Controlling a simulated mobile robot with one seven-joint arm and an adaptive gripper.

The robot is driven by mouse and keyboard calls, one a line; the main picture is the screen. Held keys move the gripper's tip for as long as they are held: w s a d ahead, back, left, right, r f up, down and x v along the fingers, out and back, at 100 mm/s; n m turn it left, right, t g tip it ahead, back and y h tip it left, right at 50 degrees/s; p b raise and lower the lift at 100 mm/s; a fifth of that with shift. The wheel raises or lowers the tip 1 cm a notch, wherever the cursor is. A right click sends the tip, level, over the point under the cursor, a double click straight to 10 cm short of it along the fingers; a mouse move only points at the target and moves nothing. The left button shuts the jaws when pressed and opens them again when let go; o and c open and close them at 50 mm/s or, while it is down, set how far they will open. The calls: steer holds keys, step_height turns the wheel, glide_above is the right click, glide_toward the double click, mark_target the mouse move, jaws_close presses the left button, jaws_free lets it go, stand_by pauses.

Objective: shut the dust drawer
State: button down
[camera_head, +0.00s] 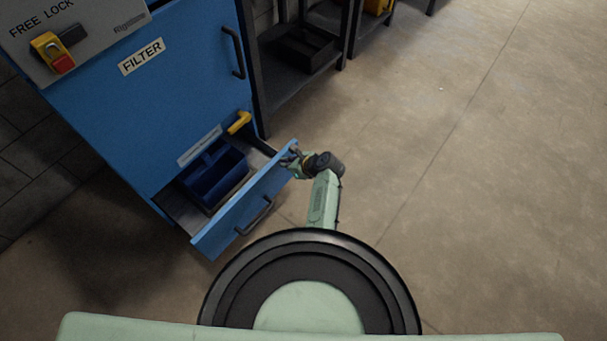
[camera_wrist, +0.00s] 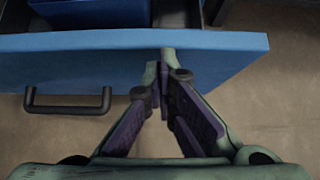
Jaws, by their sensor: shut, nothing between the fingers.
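The dust drawer (camera_head: 248,205) sticks out at the bottom of the blue cabinet, pulled open, with a blue bin (camera_head: 214,174) inside. Its front panel also shows in the wrist view (camera_wrist: 225,62), with a dark bar handle (camera_wrist: 68,107) low on the left. My gripper (camera_head: 291,160) is at the right end of the drawer front. In the wrist view my gripper (camera_wrist: 166,58) is shut and empty, its fingertips at the panel's outer face, right of the handle. I cannot tell whether they touch the panel.
The blue cabinet (camera_head: 110,115) has a FILTER door with a handle (camera_head: 233,52) and a yellow lever (camera_head: 239,122) above the drawer. A dark shelf unit (camera_head: 300,60) stands to its right. The floor (camera_head: 450,150) on the right is clear.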

steer(key=w+a+b, duration=0.6)
steer(key=w+a, duration=0.6)
steer(key=a, duration=0.5)
steer(key=shift+w, duration=0.2)
steer(key=shift+r, duration=0.15)
steer(key=s+d+f+p+v, duration=0.1)
steer(key=p+v, duration=0.3)
steer(key=v, duration=0.9)
steer(key=shift+d+f, duration=0.45)
steer(key=shift+f, duration=0.15)
